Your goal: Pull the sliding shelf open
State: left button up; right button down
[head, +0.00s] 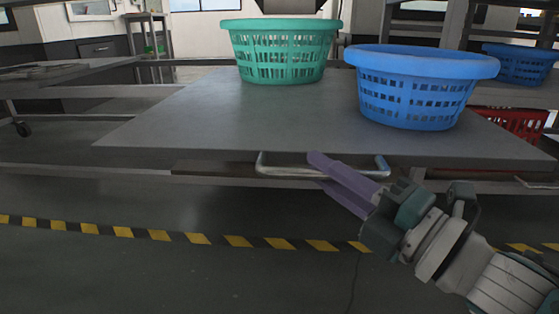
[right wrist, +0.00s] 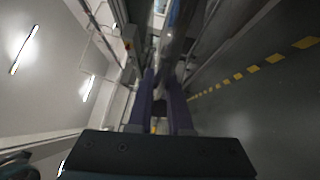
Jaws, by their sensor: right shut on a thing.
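The sliding shelf (head: 180,125) is a flat grey metal board in the middle of the head view. A shiny metal bar handle (head: 270,171) runs along its front edge. My right gripper (head: 318,170) comes in from the lower right. Its purple fingers lie above and below the handle bar, right of its middle, and are shut on it. The fingers also show in the right wrist view (right wrist: 162,88), where the handle is hard to make out. My left gripper is not in view.
A green basket (head: 283,55) and a blue basket (head: 415,90) stand on the shelf. Another blue basket (head: 520,65) and a red basket (head: 508,124) are at the right. Dark floor with a yellow-black stripe (head: 240,241) lies open in front of the shelf.

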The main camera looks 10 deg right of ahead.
jog(key=c, duration=0.8)
grip_release()
jog(key=shift+w, duration=0.1)
jog(key=shift+c, duration=0.2)
jog(key=shift+s+d, duration=0.25)
jog(key=shift+s, duration=0.15)
jog(key=p+v, duration=0.3)
jog(key=v, duration=0.6)
jog(key=shift+s, duration=0.1)
